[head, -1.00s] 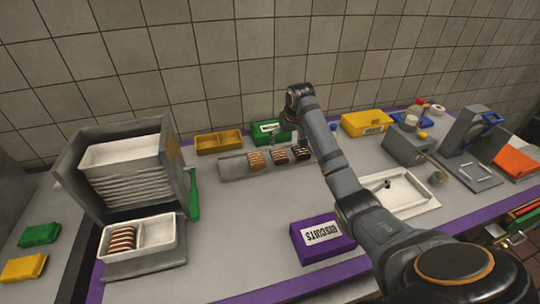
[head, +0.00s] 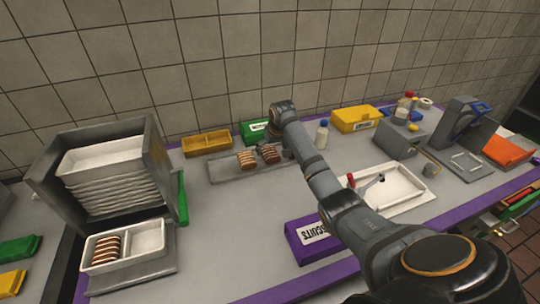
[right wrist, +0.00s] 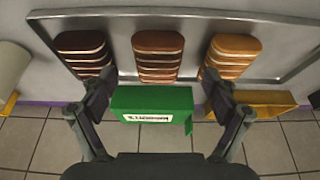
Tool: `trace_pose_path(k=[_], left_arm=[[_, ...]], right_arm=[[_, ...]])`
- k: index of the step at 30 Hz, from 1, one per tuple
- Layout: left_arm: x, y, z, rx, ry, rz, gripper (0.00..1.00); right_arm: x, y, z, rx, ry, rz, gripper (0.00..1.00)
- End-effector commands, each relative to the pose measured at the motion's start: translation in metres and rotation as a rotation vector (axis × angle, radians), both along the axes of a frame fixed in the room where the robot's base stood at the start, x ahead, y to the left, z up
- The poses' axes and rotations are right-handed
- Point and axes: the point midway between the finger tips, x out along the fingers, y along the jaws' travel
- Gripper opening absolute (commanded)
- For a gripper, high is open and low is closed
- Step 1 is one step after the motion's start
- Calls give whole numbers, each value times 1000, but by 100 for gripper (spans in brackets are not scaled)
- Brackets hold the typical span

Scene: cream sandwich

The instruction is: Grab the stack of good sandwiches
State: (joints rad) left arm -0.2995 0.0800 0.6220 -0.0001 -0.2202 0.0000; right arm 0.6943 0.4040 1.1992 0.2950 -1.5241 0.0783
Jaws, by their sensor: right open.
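Three sandwich stacks stand in a row on a grey metal tray (head: 222,176) near the back wall. In the right wrist view they are a dark stack (right wrist: 85,54) at left, a reddish-brown stack (right wrist: 158,56) in the middle and a light tan stack (right wrist: 233,56) at right. In the head view the tan stack (head: 247,160) and the brown stack (head: 270,153) show; the dark one is mostly behind my right arm. My right gripper (right wrist: 158,90) is open and empty, its fingers apart on either side of the middle stack's line. Contact cannot be told. My left gripper is out of view.
A green box (head: 254,131) and a yellow divided bin (head: 206,143) stand behind the tray. A purple biscuits box (head: 300,243) lies in front, near my right arm. A rack of white trays (head: 108,155) and a two-part tray with sandwiches (head: 150,238) stand at left.

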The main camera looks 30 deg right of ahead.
Motion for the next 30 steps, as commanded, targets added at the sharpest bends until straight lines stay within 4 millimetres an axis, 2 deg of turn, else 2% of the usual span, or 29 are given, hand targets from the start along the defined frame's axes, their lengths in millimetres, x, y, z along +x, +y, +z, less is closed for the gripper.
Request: trace_pose_path(k=[3, 6, 9, 15, 28, 30], left_arm=[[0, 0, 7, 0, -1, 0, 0], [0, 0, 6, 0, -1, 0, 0], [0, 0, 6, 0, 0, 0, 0], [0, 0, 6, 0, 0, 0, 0], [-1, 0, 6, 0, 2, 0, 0], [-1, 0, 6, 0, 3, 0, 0]], right_arm=[[7, -3, -18, 3, 6, -1, 88], [13, -5, -33, 3, 3, -1, 88], [15, -6, -40, 1, 2, -1, 88], [15, -6, -41, 0, 1, 0, 88], [15, -6, -41, 0, 2, 0, 31], [15, -6, -41, 0, 2, 0, 28]])
